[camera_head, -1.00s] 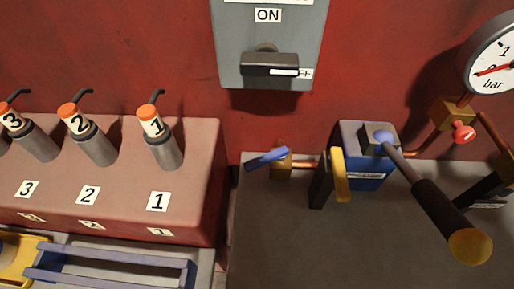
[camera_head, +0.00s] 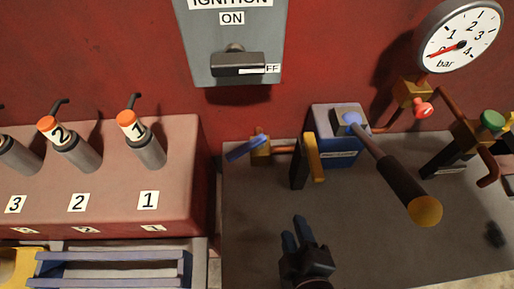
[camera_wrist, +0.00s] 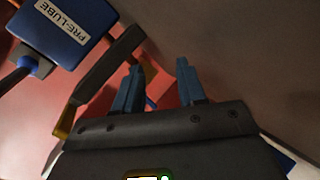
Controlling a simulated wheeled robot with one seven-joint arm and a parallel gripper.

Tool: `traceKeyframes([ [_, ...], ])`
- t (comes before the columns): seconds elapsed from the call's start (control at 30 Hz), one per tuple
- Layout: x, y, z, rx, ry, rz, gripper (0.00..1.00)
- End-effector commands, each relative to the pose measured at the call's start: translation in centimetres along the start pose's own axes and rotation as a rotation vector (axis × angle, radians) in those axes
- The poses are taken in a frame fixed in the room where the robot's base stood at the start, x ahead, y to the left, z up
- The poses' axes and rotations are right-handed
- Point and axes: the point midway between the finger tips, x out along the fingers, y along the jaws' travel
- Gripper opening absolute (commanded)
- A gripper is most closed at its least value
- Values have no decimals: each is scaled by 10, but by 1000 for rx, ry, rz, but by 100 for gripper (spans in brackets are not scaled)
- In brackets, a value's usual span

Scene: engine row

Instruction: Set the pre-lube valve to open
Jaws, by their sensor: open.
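A blue box with a label (camera_head: 334,152) stands at the back of the grey bench; in the wrist view the box (camera_wrist: 68,28) reads PRE-LUBE. A brass valve (camera_head: 260,148) with a blue lever (camera_head: 244,151) sits left of it, a pipe running between them. The lever slants down to the left. No label shows on this valve. My gripper (camera_head: 297,228) is open and empty, in front of the valve and to its right, apart from it. In the wrist view my gripper (camera_wrist: 158,68) has its blue fingers spread, partly hiding what lies behind.
A black post with a yellow bar (camera_head: 314,157) stands between valve and box. A pump lever with a black grip (camera_head: 400,190) reaches forward from the box. A gauge (camera_head: 460,37), a red knob (camera_head: 423,109) and a green knob (camera_head: 492,121) are at right. The bench front is mostly clear.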

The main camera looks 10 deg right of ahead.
Motion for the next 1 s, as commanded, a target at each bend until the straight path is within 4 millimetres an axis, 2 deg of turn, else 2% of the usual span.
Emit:
traceKeyframes([
  [0.03,11,3,-15,-52,-2,29,40],
  [0.1,24,10,-33,-129,-19,77,40],
  [0.23,44,28,-78,-265,-53,202,40],
  [0.4,48,57,-140,-384,-101,388,40],
  [0.53,42,73,-172,-424,-129,495,40],
  [0.63,39,79,-185,-435,-141,538,40],
  [0.77,39,78,-187,-440,-147,555,40],
  [0.93,50,60,-176,-443,-147,552,40],
  [1.0,58,47,-168,-442,-147,553,40],
])
